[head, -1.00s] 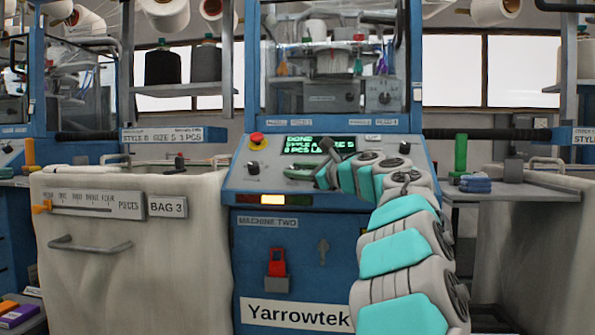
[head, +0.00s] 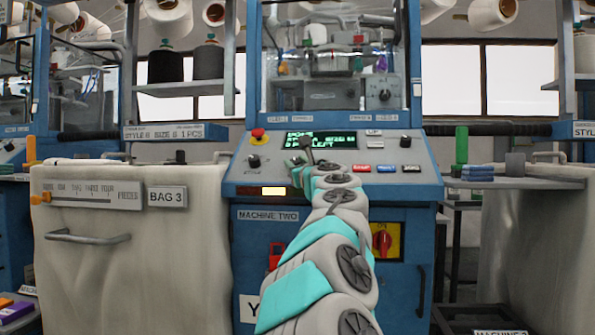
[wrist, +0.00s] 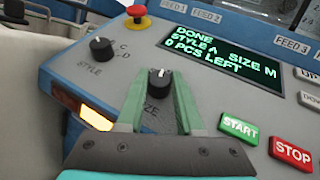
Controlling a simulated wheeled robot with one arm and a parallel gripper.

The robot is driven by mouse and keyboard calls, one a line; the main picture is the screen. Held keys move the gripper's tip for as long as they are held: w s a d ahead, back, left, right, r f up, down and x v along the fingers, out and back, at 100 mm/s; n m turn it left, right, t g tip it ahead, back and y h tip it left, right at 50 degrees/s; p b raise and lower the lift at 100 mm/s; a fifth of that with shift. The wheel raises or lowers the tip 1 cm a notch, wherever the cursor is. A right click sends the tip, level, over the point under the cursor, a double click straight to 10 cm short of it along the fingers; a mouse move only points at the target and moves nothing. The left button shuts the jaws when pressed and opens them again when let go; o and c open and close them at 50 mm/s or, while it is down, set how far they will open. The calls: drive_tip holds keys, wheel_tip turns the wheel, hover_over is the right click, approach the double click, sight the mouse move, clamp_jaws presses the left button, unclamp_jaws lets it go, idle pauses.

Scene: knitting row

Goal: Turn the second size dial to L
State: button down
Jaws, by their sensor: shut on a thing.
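The second machine's size dial (wrist: 159,82) is a black knob with a white mark, seen in the wrist view between my green fingers. My gripper (wrist: 160,88) is shut on it, one finger at each side. The white mark points up, away from me. The size letters around the knob are hidden; only part of the word SIZE shows below it. The display (wrist: 222,57) reads DONE, STYLE A, SIZE M, 0 PCS LEFT. In the head view my gripper (head: 298,172) is at the sloped panel of machine two (head: 267,215), and the dial is hidden there.
The style dial (wrist: 102,48) and red emergency button (wrist: 137,13) stand left of my gripper. Green START (wrist: 240,129) and red STOP (wrist: 292,153) buttons are close on the right. In the head view, bag 3 (head: 125,255) hangs left of the machine; a shelf (head: 520,183) stands right.

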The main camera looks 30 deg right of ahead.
drive_tip(key=m+h, duration=0.3)
drive_tip(key=m+h+p, duration=0.1)
drive_tip(key=shift+a+g+h, duration=0.3)
drive_tip(key=shift+h, duration=0.1)
drive_tip(key=m+g+h+p, duration=0.1)
drive_tip(key=m+h, duration=0.1)
drive_tip(key=m+g+h+p, duration=0.1)
drive_tip(key=m+h, duration=0.1)
drive_tip(key=shift+w+a+r+m, duration=0.15)
drive_tip(key=shift+w+r+m, duration=0.05)
drive_tip(key=shift+m, duration=0.1)
drive_tip(key=m+g+h+p, duration=0.1)
drive_tip(key=m+p, duration=0.1)
drive_tip(key=m+g+h+p, duration=0.1)
drive_tip(key=h+p, duration=0.1)
drive_tip(key=shift+w+a+r+m+g+p, duration=0.1)
drive_tip(key=shift+a+r+m+g+p, duration=0.1)
drive_tip(key=shift+m+g+p, duration=0.2)
drive_tip(key=m+g+h+p, duration=0.2)
drive_tip(key=m+g+p, duration=0.2)
drive_tip(key=p, duration=0.2)
drive_tip(key=shift+w+f+h, duration=0.1)
drive_tip(key=shift+h, duration=0.3)
drive_tip(key=shift+d+f+m+g+h+p, duration=0.1)
drive_tip(key=shift+f+m+g+h+p, duration=0.15)
drive_tip(key=shift+m+g+p, duration=0.6)
drive_tip(key=shift+m, duration=0.25)
drive_tip(key=c, duration=0.6)
unclamp_jaws()
drive_tip(key=shift+o, duration=0.2)
